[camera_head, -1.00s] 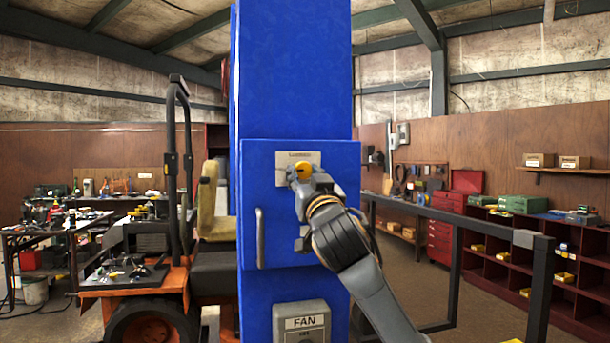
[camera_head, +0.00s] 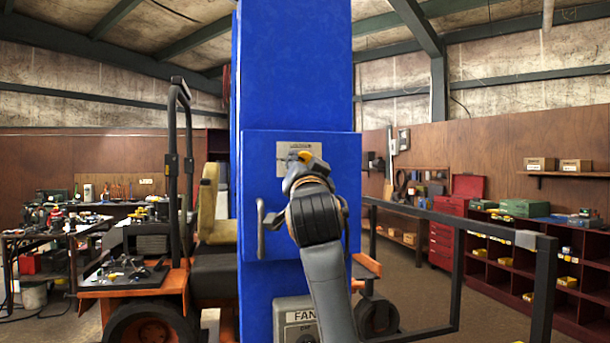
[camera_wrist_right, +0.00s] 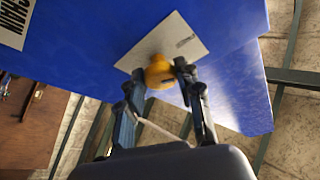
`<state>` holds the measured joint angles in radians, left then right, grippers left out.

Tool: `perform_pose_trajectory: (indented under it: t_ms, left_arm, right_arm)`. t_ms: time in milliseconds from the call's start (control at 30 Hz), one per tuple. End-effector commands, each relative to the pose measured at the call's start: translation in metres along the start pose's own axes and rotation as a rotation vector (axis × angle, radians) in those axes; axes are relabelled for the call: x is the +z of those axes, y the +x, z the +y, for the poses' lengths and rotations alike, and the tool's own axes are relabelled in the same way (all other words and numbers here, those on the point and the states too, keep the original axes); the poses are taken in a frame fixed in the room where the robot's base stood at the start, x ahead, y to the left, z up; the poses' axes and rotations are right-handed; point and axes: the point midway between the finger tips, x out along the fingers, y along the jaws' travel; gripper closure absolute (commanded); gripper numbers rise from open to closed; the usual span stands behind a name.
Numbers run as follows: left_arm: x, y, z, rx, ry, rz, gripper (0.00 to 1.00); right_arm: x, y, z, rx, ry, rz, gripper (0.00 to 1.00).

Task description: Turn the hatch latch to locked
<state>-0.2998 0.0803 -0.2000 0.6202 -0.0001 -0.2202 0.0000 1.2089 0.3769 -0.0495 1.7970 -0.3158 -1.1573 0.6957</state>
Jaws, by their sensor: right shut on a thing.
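The hatch latch is a yellow knob (camera_head: 305,155) on a pale label plate (camera_head: 287,147), high on the blue hatch door (camera_head: 262,165). In the right wrist view the yellow knob (camera_wrist_right: 158,72) sits between my fingertips, and a corner of the plate (camera_wrist_right: 192,36) shows beside it. My right gripper (camera_head: 297,165) is shut on the knob, and it also shows in the right wrist view (camera_wrist_right: 157,80). My wrist and forearm cover the lower middle of the door. The label's writing is too small to read. My left gripper is out of view.
A bar handle (camera_head: 261,228) stands out from the door's left side, close to my wrist. A grey FAN box (camera_head: 292,312) is below the door. An orange mower (camera_head: 150,290) stands behind the blue column, and a dark frame (camera_head: 545,290) is at right.

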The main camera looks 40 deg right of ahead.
Motion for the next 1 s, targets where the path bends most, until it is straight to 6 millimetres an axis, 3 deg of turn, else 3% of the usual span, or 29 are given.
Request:
perform_pose_trajectory:
  t_ms: [433,1000]
  left_arm:
    - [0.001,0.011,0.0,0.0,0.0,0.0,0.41]
    - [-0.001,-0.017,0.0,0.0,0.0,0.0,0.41]
  right_arm:
    - [0.0,0.0,-0.006,0.161,0.396,-0.006,0.97]
    - [-0.005,0.002,-0.009,0.357,0.858,-0.003,0.97]
